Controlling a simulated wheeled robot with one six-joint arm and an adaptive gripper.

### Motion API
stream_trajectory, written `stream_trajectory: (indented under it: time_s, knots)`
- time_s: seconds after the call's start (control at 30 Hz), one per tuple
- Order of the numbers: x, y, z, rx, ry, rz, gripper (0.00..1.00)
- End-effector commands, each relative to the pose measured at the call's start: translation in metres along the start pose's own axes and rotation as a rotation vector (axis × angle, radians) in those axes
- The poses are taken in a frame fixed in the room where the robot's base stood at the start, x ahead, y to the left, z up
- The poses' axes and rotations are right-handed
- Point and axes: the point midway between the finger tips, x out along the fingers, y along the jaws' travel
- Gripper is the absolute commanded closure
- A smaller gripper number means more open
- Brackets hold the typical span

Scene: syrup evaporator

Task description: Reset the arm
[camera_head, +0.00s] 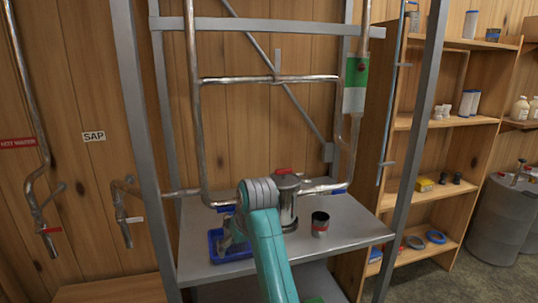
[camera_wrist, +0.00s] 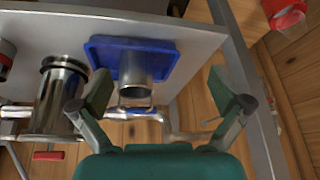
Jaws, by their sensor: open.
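My gripper (camera_wrist: 162,98) is open in the wrist view, its two fingers spread wide apart with nothing held between them. Beyond the fingers, a metal cylinder (camera_wrist: 135,68) stands in a blue tray (camera_wrist: 98,48) on the grey shelf. In the head view my teal arm reaches up over the stand's shelf (camera_head: 345,212), and my fingers are hidden there. The blue tray (camera_head: 217,257) shows left of my arm.
A steel canister (camera_head: 288,208) with a red handle and a dark can (camera_head: 320,222) stand on the shelf. Grey posts (camera_head: 408,150) and metal pipes (camera_head: 200,130) frame it closely. A wooden shelf unit (camera_head: 395,170) and a drum (camera_head: 495,222) stand at right.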

Motion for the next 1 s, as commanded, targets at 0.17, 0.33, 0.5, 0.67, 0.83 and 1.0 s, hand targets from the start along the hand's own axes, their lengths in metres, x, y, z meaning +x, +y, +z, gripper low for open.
stream_trajectory:
  time_s: [0.17,0.33,0.5,0.67,0.83,1.0]
  knots:
    - [0.029,0.008,0.022,0.02,0.024,0.01,0.0]
    - [0.063,0.017,0.051,0.044,0.059,0.023,0.0]
    - [0.11,0.031,0.102,0.081,0.112,0.047,0.0]
    - [0.145,0.04,0.155,0.115,0.171,0.074,0.0]
    - [0.171,0.047,0.215,0.149,0.233,0.104,0.0]
    - [0.186,0.05,0.278,0.181,0.292,0.134,0.0]
